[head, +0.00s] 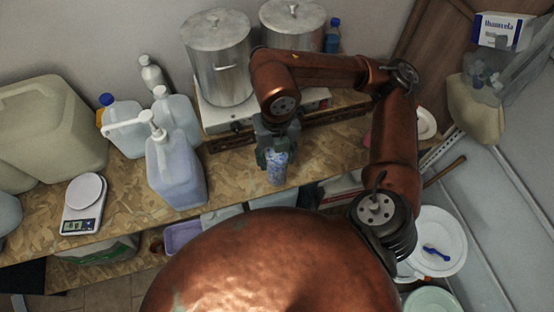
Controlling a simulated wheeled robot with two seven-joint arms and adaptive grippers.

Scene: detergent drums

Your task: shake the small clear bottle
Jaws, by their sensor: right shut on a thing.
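My right gripper (275,155) hangs over the front part of the wooden shelf, in front of the stove. It is shut on a small clear bottle (277,174) with a bluish, patterned look. The bottle is upright, its lower part shows below the fingers, and its top is hidden by the gripper. I cannot tell whether its base touches the shelf. My left gripper is not in view.
Two steel pots (218,62) (291,27) stand on the stove (222,117) behind the gripper. A pump jug (176,172) and white jugs stand to the left, beside a scale (84,203). A blue-capped bottle (332,36) stands at the back. The shelf's front edge is close.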

